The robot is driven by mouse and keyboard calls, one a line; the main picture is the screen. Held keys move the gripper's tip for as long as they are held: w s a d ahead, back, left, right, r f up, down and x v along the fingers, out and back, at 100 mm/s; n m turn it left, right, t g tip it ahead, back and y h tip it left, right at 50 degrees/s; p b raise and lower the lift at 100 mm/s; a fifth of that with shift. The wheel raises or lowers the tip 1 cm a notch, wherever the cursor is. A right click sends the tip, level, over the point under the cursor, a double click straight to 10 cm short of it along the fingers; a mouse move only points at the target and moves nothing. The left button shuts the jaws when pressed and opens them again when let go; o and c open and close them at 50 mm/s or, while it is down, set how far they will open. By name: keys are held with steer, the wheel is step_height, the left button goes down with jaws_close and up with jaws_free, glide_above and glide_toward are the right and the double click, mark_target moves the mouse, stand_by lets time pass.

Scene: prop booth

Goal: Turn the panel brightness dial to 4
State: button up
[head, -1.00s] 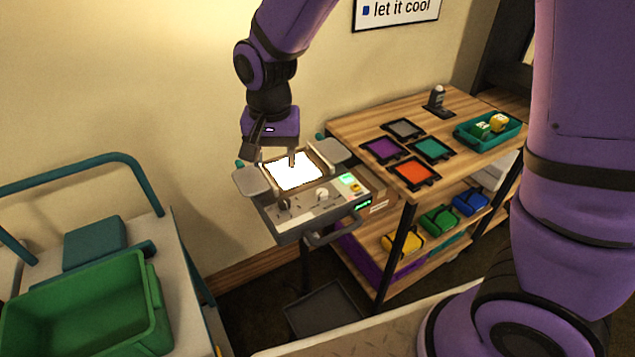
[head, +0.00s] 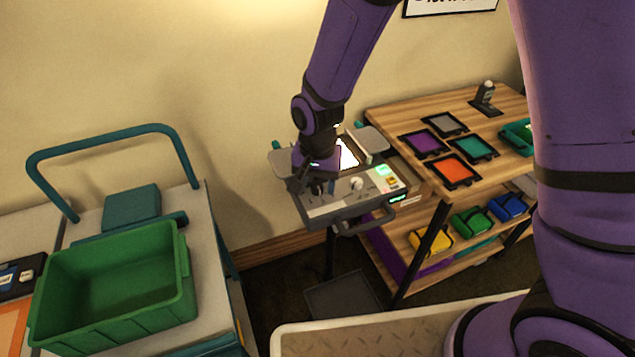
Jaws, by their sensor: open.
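A grey box device with a lit white panel (head: 348,155) stands against the wall, left of the wooden shelf. Its sloped front face (head: 335,200) carries a pale dial (head: 357,184) near the middle and a small green-lit display (head: 398,197) at the right. My gripper (head: 314,187) points down at the left part of this front face, where a dark dial sits mostly hidden by the fingers. The jaws look open. I cannot tell if they touch the dial. Dial markings are too small to read, and which dial sets brightness is not clear.
The wooden shelf (head: 400,122) on the right holds coloured framed tiles, with yellow, green and blue bins below. A cart at left carries a green crate (head: 112,290) and has a teal rail (head: 110,143). A handle (head: 365,222) juts from the device's front.

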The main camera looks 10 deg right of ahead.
steer(key=shift+f, duration=0.3)
steer(key=c, duration=0.9)
steer(key=shift+c, duration=0.2)
steer(key=shift+n, duration=0.4)
steer(key=n, duration=0.5)
steer(key=shift+n, duration=0.3)
steer(key=n, duration=0.3)
steer(key=shift+n, duration=2.3)
